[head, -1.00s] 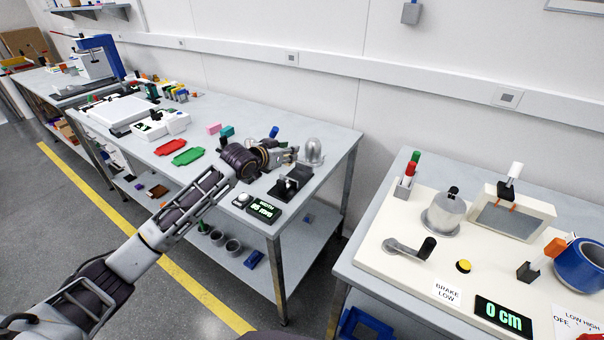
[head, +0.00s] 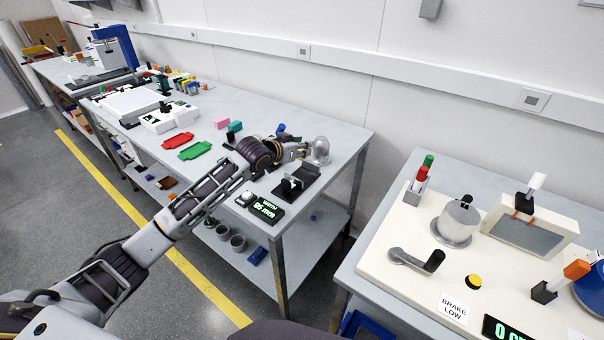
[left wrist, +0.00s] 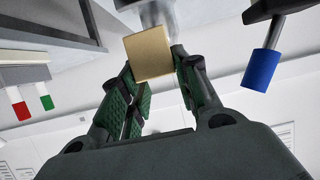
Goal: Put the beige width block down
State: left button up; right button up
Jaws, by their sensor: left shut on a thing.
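The beige width block (left wrist: 148,54) sits between the green-padded fingers of my left gripper (left wrist: 150,80) in the left wrist view. The fingers are shut on it. In the head view my left gripper (head: 299,151) is over the right end of the long bench, beside a grey metal dome (head: 320,150) and behind a black gauge fixture (head: 297,184). I cannot make out the block in the head view; the arm and wrist cover that spot. The width display (head: 264,209) sits in front of the fixture, with green digits. My right gripper is not in view.
Red (head: 177,140) and green (head: 194,150) plates lie left of my wrist, with a pink block (head: 221,123) behind. A second bench on the right holds a cream panel (head: 400,278) with a crank (head: 418,261). A floor gap separates the benches.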

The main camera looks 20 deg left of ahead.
pick_arm(q)
jog(key=shift+f, duration=2.1)
jog(key=shift+f, duration=2.55)
jog(key=o, duration=1)
jog(key=shift+f, duration=0.1)
jog(key=shift+s, duration=0.15)
jog(key=shift+v, duration=5.9)
